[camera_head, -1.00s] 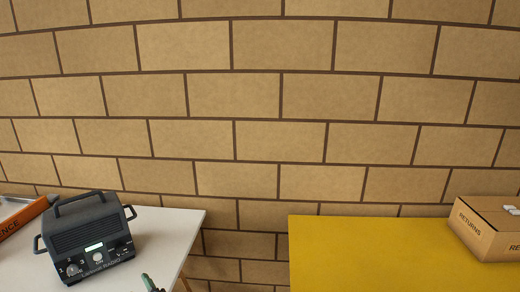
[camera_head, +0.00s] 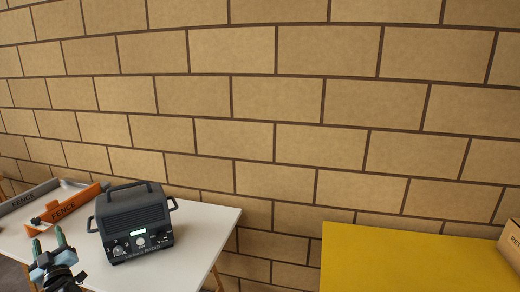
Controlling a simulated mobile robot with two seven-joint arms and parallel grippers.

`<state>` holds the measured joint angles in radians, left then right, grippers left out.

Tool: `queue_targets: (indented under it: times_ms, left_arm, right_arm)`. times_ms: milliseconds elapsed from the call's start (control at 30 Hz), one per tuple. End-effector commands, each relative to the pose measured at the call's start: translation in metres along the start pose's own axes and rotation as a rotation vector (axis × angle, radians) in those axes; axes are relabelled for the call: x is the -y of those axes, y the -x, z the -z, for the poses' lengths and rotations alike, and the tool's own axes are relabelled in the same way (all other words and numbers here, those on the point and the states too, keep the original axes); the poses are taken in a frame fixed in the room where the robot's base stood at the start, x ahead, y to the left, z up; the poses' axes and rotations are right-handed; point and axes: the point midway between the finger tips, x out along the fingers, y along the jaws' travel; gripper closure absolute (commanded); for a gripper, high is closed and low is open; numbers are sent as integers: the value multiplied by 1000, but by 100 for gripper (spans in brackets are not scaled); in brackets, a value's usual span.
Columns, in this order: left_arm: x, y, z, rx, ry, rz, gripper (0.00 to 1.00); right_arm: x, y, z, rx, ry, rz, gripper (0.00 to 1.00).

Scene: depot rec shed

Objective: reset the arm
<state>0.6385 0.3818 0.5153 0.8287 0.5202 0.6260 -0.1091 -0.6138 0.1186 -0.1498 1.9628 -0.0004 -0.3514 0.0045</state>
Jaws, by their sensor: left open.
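My left gripper (camera_head: 49,246) shows at the lower left of the head view, in front of the white table. Its two green-tipped fingers point up and stand apart, with nothing seen between them. It is to the left of and nearer than a dark radio (camera_head: 133,222). My right gripper is not in view.
The radio stands on a white table (camera_head: 208,224). A gap separates the tables.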

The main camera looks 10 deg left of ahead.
Motion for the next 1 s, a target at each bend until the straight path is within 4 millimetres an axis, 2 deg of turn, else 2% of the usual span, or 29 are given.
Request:
queue_targets:
  times_ms: [33,100,367,567,667,767,867,1000]
  left_arm:
    - [12,-15,18,-30,-28,-4,48]
    - [25,-31,37,-62,-58,-8,48]
    - [60,-78,106,-165,-153,-19,48]
    - [34,-46,71,-45,-265,-183,48]
    - [20,-24,51,24,-325,-273,48]
    - [7,8,26,112,-395,-376,48]
    - [-6,54,-5,223,-476,-499,48]
    - [-18,136,-46,389,-585,-672,48]
  right_arm:
    - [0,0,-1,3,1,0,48]
    - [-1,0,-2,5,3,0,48]
    - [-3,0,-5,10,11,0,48]
    - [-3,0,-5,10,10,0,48]
    - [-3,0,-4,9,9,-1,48]
    - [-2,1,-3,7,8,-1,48]
    - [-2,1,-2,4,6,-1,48]
    - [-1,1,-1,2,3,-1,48]
